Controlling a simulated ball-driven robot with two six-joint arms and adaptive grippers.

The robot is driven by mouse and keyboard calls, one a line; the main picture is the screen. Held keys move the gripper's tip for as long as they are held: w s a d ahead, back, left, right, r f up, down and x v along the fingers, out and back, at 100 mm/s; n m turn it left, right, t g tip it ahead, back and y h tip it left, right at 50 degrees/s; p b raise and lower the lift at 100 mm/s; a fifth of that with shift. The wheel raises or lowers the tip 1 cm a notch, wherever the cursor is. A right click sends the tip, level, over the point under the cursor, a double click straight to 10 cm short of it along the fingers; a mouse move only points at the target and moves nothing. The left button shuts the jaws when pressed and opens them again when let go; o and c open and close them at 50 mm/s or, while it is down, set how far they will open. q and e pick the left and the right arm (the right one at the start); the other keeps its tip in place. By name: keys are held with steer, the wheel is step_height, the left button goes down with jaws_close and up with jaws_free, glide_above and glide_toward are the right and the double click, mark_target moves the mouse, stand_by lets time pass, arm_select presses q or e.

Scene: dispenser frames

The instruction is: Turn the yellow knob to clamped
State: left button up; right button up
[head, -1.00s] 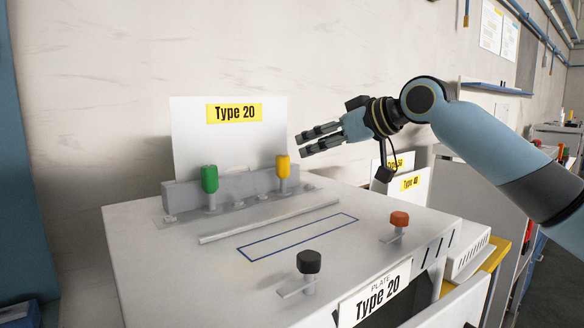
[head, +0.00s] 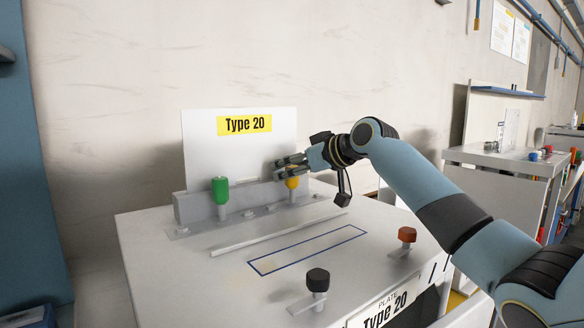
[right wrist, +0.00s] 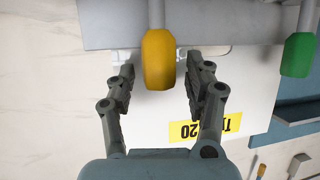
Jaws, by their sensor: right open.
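The yellow knob (head: 292,183) stands upright on a post at the back of the white Type 20 frame; my right gripper hides its upper part in the head view. My right gripper (head: 278,167) is open at the knob. In the right wrist view the yellow knob (right wrist: 159,60) hangs between the two spread fingers of my right gripper (right wrist: 162,72), with a gap on each side. The green knob (head: 220,190) stands to the left of the yellow one. My left gripper does not show.
A black knob (head: 317,280) and a red knob (head: 407,234) stand on the front of the frame top (head: 150,240). A white Type 20 board (head: 238,150) rises behind the knobs. The green knob (right wrist: 297,55) is off to the side in the right wrist view.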

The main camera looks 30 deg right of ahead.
steer(key=c, duration=0.3)
jaws_close()
steer(key=n+y+b, duration=0.1)
steer(key=b, duration=0.1)
steer(key=g+b, duration=0.1)
steer(key=shift+d+f+n+y+b, duration=0.1)
steer(key=shift+f+n+y+b, duration=0.2)
steer(key=shift+n+y+b, duration=0.4)
steer(key=shift+b, duration=0.05)
steer(key=shift+r+n+g+y, duration=0.2)
steer(key=shift+n+g+y, duration=0.1)
steer(key=shift+g, duration=0.1)
steer(key=shift+r, duration=0.1)
steer(key=shift+o, duration=1.5)
jaws_free()
